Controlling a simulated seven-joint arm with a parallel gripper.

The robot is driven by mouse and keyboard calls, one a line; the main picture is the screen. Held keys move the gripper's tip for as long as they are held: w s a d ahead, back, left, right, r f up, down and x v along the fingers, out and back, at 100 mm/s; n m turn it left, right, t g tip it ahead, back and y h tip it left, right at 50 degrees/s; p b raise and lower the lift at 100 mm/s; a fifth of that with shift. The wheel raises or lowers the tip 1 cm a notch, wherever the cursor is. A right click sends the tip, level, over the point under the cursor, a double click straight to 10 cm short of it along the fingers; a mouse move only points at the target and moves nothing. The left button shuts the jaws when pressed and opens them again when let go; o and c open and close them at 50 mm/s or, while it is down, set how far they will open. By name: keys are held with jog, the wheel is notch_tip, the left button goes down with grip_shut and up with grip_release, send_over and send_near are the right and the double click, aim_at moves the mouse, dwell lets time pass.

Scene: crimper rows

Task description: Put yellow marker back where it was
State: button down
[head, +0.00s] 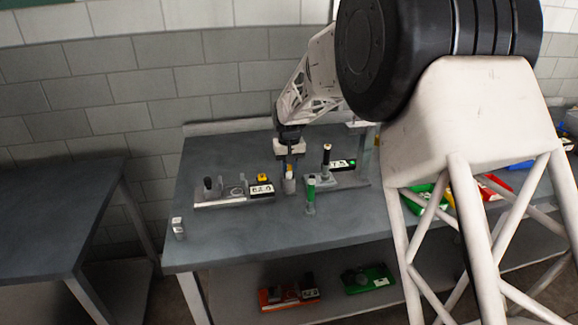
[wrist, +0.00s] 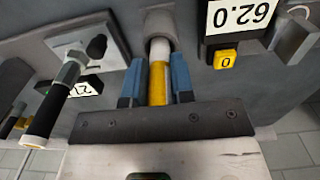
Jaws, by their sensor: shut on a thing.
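The yellow marker (wrist: 158,80) is held between the blue fingers of my gripper (wrist: 156,85) in the wrist view. Its white end points into or against a round grey holder (wrist: 159,22); I cannot tell how deep it sits. In the head view my gripper (head: 289,164) is over the workbench, between two fixtures, with the marker (head: 290,184) upright below it. The fingers hide part of the marker.
A fixture with a yellow button (head: 263,178) stands to the left; its display (wrist: 237,14) reads 62.0. A fixture with a black-handled tool (head: 326,155) is to the right. A green-topped marker (head: 311,189) stands in front.

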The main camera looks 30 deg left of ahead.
jog(key=c, duration=1)
grip_release()
jog(key=shift+r, duration=0.1)
notch_tip(320, 180, up, 12)
dwell(0.6)
